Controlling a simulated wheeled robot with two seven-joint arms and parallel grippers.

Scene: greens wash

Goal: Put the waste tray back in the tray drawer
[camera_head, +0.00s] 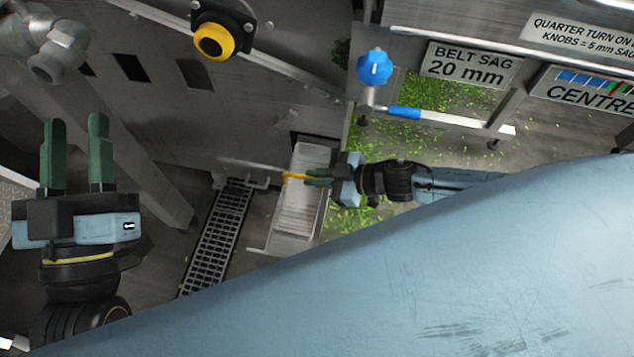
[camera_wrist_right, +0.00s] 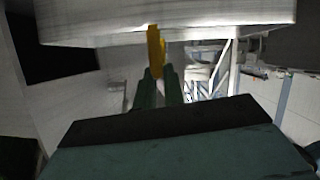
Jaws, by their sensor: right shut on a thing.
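The waste tray (camera_head: 296,215) is a pale metal tray low down near the middle of the head view, beside the floor grate. Its yellow handle (camera_head: 293,176) is at the fingertips of my right gripper (camera_head: 312,178), which is shut on it. In the right wrist view the yellow handle (camera_wrist_right: 155,48) stands between the green fingers (camera_wrist_right: 160,88), with a pale metal wall (camera_wrist_right: 170,22) across the top. My left gripper (camera_head: 74,140) is open and empty at the left, well away from the tray. I cannot clearly tell the tray drawer from the metal around the tray.
A dark floor grate (camera_head: 214,240) lies left of the tray. Green leaf scraps (camera_head: 445,95) litter the floor at the right. A blue knob (camera_head: 374,67) and a blue-gripped lever (camera_head: 405,112) stick out above my right arm. A yellow-black button (camera_head: 214,41) is at the top.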

